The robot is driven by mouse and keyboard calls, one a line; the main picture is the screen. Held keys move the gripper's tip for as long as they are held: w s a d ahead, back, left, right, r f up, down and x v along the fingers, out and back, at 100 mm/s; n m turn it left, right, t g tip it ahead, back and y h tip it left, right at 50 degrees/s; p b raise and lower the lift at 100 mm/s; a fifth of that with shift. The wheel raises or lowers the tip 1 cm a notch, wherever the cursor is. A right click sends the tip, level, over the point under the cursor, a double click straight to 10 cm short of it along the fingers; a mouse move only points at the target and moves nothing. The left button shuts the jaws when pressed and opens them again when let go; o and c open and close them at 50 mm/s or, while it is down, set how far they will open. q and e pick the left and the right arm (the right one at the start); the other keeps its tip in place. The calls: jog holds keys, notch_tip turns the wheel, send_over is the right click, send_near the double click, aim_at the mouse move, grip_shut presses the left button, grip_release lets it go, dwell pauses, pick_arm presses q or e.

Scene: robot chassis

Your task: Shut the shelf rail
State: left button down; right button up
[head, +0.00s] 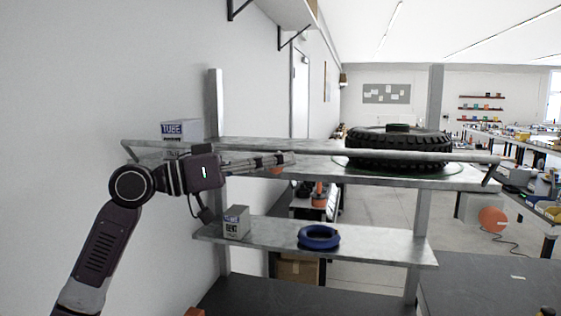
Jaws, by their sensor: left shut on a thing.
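The shelf rail (390,155) is a long grey metal bar. It runs across the front of the upper shelf (455,181), a little above the shelf surface, with bent end arms at the left and right. My left gripper (288,160) reaches in from the left and is shut on the rail left of its middle; the fingers hide part of the bar. My right gripper is not in view.
A black tire (398,139) lies on the upper shelf behind the rail. A tube box (181,131) stands at its left end. The lower shelf (385,246) holds a small box (236,222) and a blue ring (318,237). A wall is close on the left.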

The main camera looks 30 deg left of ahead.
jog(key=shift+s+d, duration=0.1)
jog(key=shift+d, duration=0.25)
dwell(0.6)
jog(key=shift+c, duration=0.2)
